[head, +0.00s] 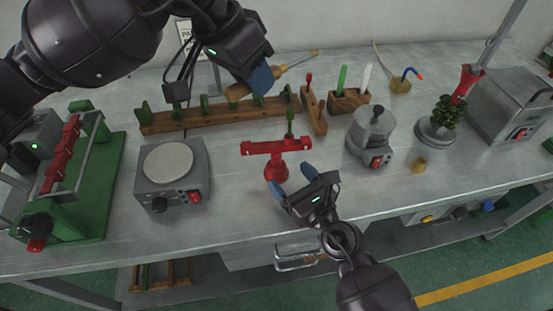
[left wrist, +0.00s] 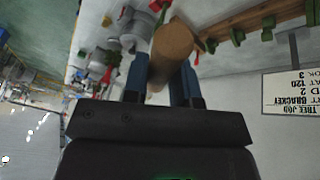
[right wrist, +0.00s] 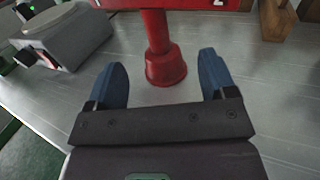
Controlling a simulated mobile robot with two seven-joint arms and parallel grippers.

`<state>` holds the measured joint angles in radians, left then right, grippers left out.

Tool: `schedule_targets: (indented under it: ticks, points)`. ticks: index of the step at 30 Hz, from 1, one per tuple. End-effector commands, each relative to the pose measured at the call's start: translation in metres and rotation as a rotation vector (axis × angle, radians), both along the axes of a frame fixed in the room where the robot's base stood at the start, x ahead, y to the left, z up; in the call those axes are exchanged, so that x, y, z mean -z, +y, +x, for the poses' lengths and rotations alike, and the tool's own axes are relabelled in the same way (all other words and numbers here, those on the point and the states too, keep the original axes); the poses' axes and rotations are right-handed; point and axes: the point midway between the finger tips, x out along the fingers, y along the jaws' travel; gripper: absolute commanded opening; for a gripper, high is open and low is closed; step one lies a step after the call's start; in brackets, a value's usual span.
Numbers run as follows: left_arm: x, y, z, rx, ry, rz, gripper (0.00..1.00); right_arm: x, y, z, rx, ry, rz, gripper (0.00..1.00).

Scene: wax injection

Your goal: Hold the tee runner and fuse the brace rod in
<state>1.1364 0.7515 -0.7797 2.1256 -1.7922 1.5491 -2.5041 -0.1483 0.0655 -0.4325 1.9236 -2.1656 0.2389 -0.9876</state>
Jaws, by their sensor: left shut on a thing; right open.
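The red tee runner (head: 277,149) stands upright on its round foot near the front middle of the bench. A small green rod-like piece (head: 290,123) rises at its crossbar; I cannot tell whether it is joined to it. My right gripper (head: 291,180) is open, its fingers pointing at the tee's stem and foot. In the right wrist view the foot (right wrist: 165,66) shows between the spread fingertips, apart from both. My left gripper (head: 262,78) is shut on a wooden-handled tool (head: 236,92), raised above the back rack, its thin tip pointing right. The handle (left wrist: 172,42) shows between its fingers.
A hot plate (head: 170,165) stands left of the tee, a green-framed fixture (head: 105,190) farther left. A long wooden rack (head: 180,120) lies behind. A grey pot (head: 371,135) and a green wax tree (head: 443,118) stand right. The bench front beside the tee is clear.

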Motion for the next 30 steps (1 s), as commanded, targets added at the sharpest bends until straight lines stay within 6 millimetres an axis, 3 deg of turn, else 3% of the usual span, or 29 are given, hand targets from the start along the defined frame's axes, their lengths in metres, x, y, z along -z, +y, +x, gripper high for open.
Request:
schedule_targets:
  ticks: [15, 27, 30]
  points:
    - [0.0, 0.0, 0.0, 0.0, 0.0, 0.0, 0.0, 0.0, 0.032, 0.048, 0.0, 0.001, -0.001, 0.77]
    - [0.0, 0.0, 0.0, 0.0, -0.001, -0.001, 0.0, 0.0, 0.035, 0.052, 0.0, 0.002, 0.0, 0.77]
    - [0.0, 0.0, 0.0, 0.0, 0.0, 0.0, 0.0, 0.0, 0.035, 0.052, 0.0, 0.002, 0.0, 0.62]
